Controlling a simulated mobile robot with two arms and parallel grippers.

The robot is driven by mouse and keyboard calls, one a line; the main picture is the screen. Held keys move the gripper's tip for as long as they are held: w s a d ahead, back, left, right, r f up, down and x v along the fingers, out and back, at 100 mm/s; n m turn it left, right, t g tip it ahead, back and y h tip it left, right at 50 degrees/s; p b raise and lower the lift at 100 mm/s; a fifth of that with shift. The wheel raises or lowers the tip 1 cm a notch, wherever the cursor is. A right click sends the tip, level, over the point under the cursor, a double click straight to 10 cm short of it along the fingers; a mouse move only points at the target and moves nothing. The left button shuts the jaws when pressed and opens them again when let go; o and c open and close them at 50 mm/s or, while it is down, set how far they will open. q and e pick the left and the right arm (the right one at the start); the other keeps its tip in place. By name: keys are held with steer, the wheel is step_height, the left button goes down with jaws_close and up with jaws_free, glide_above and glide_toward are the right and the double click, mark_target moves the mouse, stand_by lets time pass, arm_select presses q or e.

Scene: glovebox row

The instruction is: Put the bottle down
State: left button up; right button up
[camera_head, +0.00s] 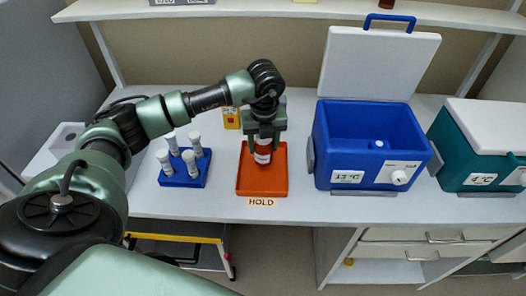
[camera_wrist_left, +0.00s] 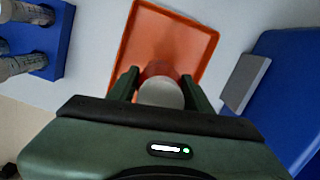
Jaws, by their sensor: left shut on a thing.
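The bottle (camera_head: 263,153) has a white label and a reddish-brown body. It is upright between the fingers of my left gripper (camera_head: 264,138), which is shut on it. The bottle is over the orange tray (camera_head: 248,182), above the label "HOLD"; I cannot tell whether its base touches the tray. In the left wrist view the bottle's pale top (camera_wrist_left: 161,93) shows between the two green fingers (camera_wrist_left: 160,88), with the orange tray (camera_wrist_left: 140,40) behind it. My right gripper is not in view.
A blue rack (camera_head: 184,178) with several capped tubes stands left of the tray. An open blue cooler (camera_head: 345,178) marked 13 °C stands to the right, and a closed teal cooler (camera_head: 455,150) marked 4 °C beyond it. A yellow item (camera_head: 231,118) is behind the gripper. A shelf (camera_head: 250,10) runs above.

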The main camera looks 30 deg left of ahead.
mark_target(263, 154)
arm_select(q)
step_height(263, 154, down, 4)
steer(key=shift+s+r+p, duration=0.1)
steer(key=shift+r+p, duration=0.1)
steer(key=shift+p, duration=0.25)
steer(key=shift+f, duration=0.25)
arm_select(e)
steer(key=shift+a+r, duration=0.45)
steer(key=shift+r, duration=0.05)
arm_select(q)
steer(key=shift+f, duration=0.2)
steer(key=o, duration=1.5)
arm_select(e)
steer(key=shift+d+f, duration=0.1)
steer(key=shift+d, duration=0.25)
arm_select(q)
steer(key=shift+r, duration=0.15)
